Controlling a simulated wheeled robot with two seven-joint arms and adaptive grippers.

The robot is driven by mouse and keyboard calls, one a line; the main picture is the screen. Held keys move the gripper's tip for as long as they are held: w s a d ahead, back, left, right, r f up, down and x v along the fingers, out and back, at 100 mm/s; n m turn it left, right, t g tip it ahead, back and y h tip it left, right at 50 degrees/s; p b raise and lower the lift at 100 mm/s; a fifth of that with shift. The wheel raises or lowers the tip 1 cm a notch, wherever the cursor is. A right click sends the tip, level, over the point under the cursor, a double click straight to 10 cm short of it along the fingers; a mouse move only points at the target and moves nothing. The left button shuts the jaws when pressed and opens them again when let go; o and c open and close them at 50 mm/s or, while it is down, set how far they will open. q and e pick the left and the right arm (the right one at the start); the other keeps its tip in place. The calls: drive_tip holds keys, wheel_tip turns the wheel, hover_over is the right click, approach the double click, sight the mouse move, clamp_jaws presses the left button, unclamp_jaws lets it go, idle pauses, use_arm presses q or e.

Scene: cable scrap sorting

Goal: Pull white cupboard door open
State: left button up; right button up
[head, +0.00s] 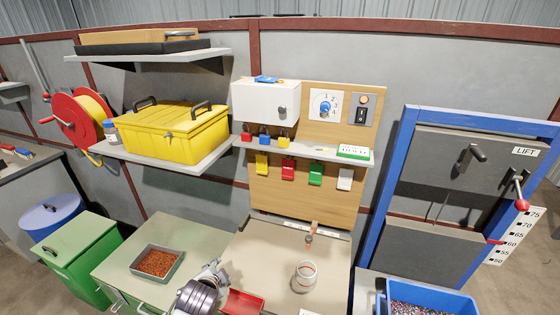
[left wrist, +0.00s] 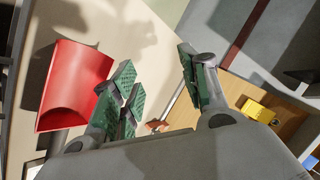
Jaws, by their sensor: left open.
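The white cupboard (head: 262,102) is a small box mounted on the wooden back panel, and its door looks shut. A dark grey round knob (head: 282,112) sits on the right side of its front. My left gripper (head: 214,272) is low in the head view, over the bench, well below the cupboard and apart from it. In the left wrist view my left gripper (left wrist: 157,76) shows its green-padded fingers spread, with nothing between them. The cupboard is not clearly visible in the left wrist view. My right gripper is in neither view.
A ledge (head: 325,152) with padlocks runs below the cupboard, with coloured tags (head: 288,170) hanging under it. A yellow toolbox (head: 175,132) stands on a shelf to the left. A red scoop (head: 242,303) and a jar (head: 304,276) are on the bench.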

use_arm(q)
drive_tip(key=w+d+r+m+t+h, duration=0.1)
drive_tip(key=w+d+r+m+t, duration=0.25)
drive_tip(key=w+r+m, duration=0.45)
drive_tip(key=w+d+r+m+t, duration=0.3)
drive_tip(key=w+r+m+t, duration=0.1)
drive_tip(key=r, duration=0.8)
drive_tip(key=d+r+m+t+h, duration=0.2)
drive_tip(key=d+r+m+h, duration=0.1)
drive_tip(key=r+m, duration=0.5)
drive_tip(key=w+d+r+m+t+h, duration=0.1)
drive_tip(key=d+r+m+t+h, duration=0.1)
drive_tip(key=d+r+m, duration=0.4)
wheel_tip(320, 180, up, 4)
drive_tip(key=shift+w+d+r+m+t+h, duration=0.2)
drive_tip(key=shift+m+t+h, duration=0.15)
drive_tip(key=shift+m+h, duration=0.7)
drive_tip(key=shift+w, duration=0.1)
drive_tip(key=p, duration=0.2)
approach(281, 110)
drive_tip(key=x, duration=0.5)
drive_tip(key=shift+w+d+r, duration=0.1)
drive_tip(key=shift+d+r, duration=0.05)
drive_tip(key=shift+x, duration=1.6)
